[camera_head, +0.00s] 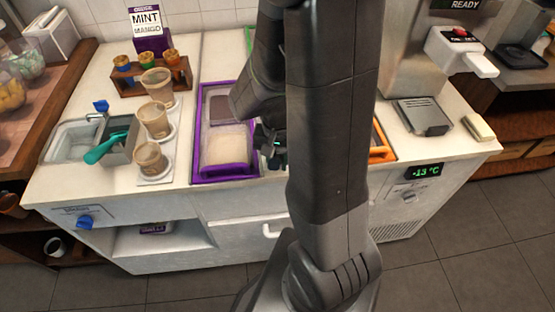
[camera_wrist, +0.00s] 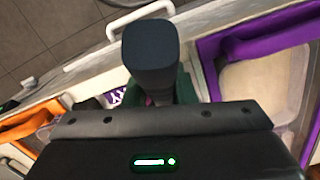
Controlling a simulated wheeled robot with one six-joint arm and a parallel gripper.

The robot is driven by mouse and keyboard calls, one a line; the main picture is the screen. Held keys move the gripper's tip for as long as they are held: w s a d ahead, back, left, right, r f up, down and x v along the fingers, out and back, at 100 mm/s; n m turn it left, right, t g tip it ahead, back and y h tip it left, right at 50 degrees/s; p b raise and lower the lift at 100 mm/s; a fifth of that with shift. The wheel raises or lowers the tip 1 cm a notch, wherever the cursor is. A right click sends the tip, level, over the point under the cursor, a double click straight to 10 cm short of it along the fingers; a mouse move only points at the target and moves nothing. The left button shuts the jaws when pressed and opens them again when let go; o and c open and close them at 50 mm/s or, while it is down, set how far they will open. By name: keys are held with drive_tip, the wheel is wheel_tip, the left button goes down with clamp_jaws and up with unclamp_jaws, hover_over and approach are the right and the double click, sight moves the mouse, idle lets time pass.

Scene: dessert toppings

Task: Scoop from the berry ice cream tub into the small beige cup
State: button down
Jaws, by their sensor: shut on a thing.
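My gripper (camera_head: 270,145) is over the right edge of the purple-framed tub well (camera_head: 196,165), partly hidden by my arm. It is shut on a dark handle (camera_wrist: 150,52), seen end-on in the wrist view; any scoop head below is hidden. The purple-framed well has a dull mauve area (camera_head: 219,107) at its back and a pale tub (camera_head: 226,150) in front; I cannot tell which tub is berry. Three beige cups stand in a row left of it: back (camera_head: 157,84), middle (camera_head: 153,121) and front (camera_head: 150,158).
A teal-handled scoop (camera_head: 106,148) rests in a metal basin at the left. A wooden rack (camera_head: 152,78) with small cones and a mint/mango sign (camera_head: 146,20) stand at the back. An orange-framed well (camera_head: 381,143) lies right of my arm. A white handle (camera_wrist: 140,18) projects from the counter front.

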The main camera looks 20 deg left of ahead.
drive_tip(key=shift+w+a+f+b, duration=0.2)
drive_tip(key=shift+f+b, duration=0.1)
drive_tip(key=shift+f, duration=0.2)
drive_tip(key=shift+w+a+f+b, duration=0.15)
drive_tip(key=shift+f+b, duration=0.15)
drive_tip(key=shift+f, duration=0.15)
drive_tip(key=shift+w+r, duration=0.15)
drive_tip(key=shift+w, duration=0.1)
drive_tip(key=shift+w+a+p, duration=0.2)
drive_tip(key=shift+w+a, duration=0.45)
drive_tip(key=shift+w, duration=0.35)
drive_tip(key=shift+w+a+p, duration=0.15)
drive_tip(key=shift+w+a, duration=0.45)
drive_tip(key=shift+w, duration=0.45)
drive_tip(key=shift+w+a+p, duration=0.2)
drive_tip(key=shift+w+a, duration=0.45)
drive_tip(key=shift+w, duration=0.35)
drive_tip(key=shift+f+b, duration=0.2)
drive_tip(key=shift+b, duration=0.3)
drive_tip(key=shift+s+f+t+b, duration=0.1)
drive_tip(key=shift+s+t+b, duration=0.3)
drive_tip(key=shift+t+b, duration=0.6)
drive_tip(key=shift+s+d+y+b, duration=0.1)
drive_tip(key=shift+y+b, duration=0.2)
drive_tip(key=shift+b, duration=0.45)
